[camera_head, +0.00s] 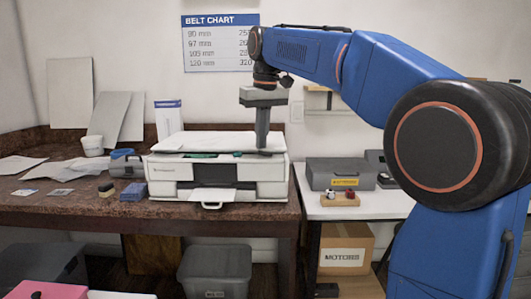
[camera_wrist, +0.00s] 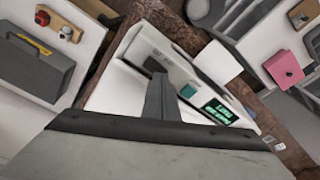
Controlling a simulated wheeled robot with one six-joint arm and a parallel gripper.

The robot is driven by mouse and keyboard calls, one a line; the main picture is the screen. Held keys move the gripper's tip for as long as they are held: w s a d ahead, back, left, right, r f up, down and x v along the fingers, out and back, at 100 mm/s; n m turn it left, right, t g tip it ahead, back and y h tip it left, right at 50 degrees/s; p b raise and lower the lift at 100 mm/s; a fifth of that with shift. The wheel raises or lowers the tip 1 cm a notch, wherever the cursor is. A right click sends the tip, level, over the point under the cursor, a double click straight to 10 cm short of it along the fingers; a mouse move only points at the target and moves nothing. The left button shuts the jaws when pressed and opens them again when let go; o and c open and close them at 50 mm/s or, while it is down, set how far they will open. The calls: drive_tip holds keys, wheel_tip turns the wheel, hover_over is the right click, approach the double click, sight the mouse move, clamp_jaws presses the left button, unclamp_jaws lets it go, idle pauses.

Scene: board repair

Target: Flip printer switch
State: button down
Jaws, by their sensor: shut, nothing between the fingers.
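The white printer (camera_head: 162,177) stands on the brown bench at the left of the head view. It also shows tilted in the wrist view (camera_wrist: 112,96). On its top are a small dark switch-like part (camera_wrist: 153,65), a teal button (camera_wrist: 188,90) and a dark display with green text (camera_wrist: 220,110). My gripper (camera_head: 263,147) points down over the right part of the printer top. In the wrist view its shut, empty fingers (camera_wrist: 160,82) end close to the dark part. I cannot tell whether they touch it, or which way it is set.
A white cup (camera_head: 92,146) and papers lie left on the bench. A grey bin (camera_head: 214,268) stands below.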

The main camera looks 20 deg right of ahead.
sight(261, 151)
drive_tip(key=shift+f, duration=0.5)
idle(0.3)
wheel_tip(261, 151, up, 7)
idle(1.0)
idle(0.4)
drive_tip(key=s+d+f+m+t, duration=0.1)
drive_tip(key=s+d+f, duration=0.2)
drive_tip(key=s+f, duration=1.3)
drive_tip(key=s+d+f+m+t, duration=0.1)
drive_tip(key=s+d+f, duration=0.3)
drive_tip(key=s+f, duration=1.3)
wheel_tip(261, 151, down, 3)
drive_tip(key=shift+s+f+t, duration=0.1)
drive_tip(key=shift+s+t, duration=0.05)
drive_tip(key=shift+t, duration=0.35)
